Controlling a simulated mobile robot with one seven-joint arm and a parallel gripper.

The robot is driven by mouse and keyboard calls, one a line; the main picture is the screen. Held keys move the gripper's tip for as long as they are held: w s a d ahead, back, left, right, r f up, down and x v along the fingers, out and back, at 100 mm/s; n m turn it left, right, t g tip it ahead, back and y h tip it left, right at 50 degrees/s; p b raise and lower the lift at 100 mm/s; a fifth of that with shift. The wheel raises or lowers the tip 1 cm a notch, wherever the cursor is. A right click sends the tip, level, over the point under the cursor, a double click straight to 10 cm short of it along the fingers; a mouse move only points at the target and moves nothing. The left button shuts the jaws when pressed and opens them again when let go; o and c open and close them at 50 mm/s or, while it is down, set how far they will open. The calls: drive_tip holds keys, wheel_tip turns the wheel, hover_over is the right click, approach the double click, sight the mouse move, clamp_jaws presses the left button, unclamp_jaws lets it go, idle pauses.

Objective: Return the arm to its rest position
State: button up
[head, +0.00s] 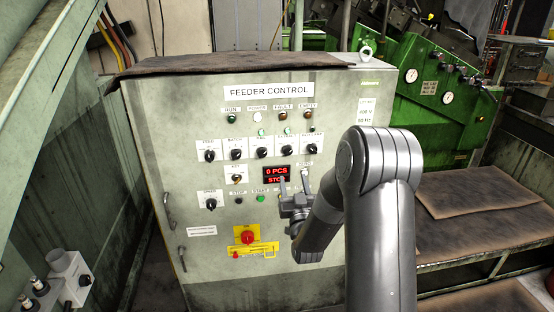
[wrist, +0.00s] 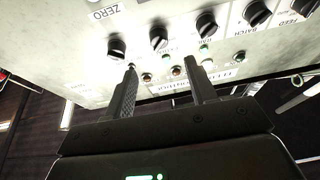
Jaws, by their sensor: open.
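My arm (head: 385,215) reaches in from the lower right of the head view, bent at a grey joint. My gripper (head: 284,188) is in front of the feeder control panel (head: 195,120), just below the red display reading "0 PCS" and "STOP" (head: 277,174). In the wrist view my gripper (wrist: 162,77) shows two dark fingers spread apart with nothing between them. The panel's black knobs (wrist: 158,38) lie beyond the fingertips, with the lettering upside down. I cannot tell whether the fingertips touch the panel. The arm hides part of the panel's right side.
A red emergency stop on a yellow plate (head: 247,237) sits low on the panel. A green machine with gauges (head: 430,110) stands behind at the right. A brown-covered bench (head: 480,200) is right of the arm. A green-grey sloped wall (head: 50,170) is at the left.

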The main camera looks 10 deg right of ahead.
drive_tip(key=s+a+r+n+g, duration=0.1)
drive_tip(key=s+a+r+g, duration=0.1)
drive_tip(key=s+r+g, duration=0.65)
drive_tip(key=s+m+g, duration=0.1)
drive_tip(key=s+g, duration=0.7)
drive_tip(key=s, duration=2.2)
drive_tip(key=shift+d, duration=0.35)
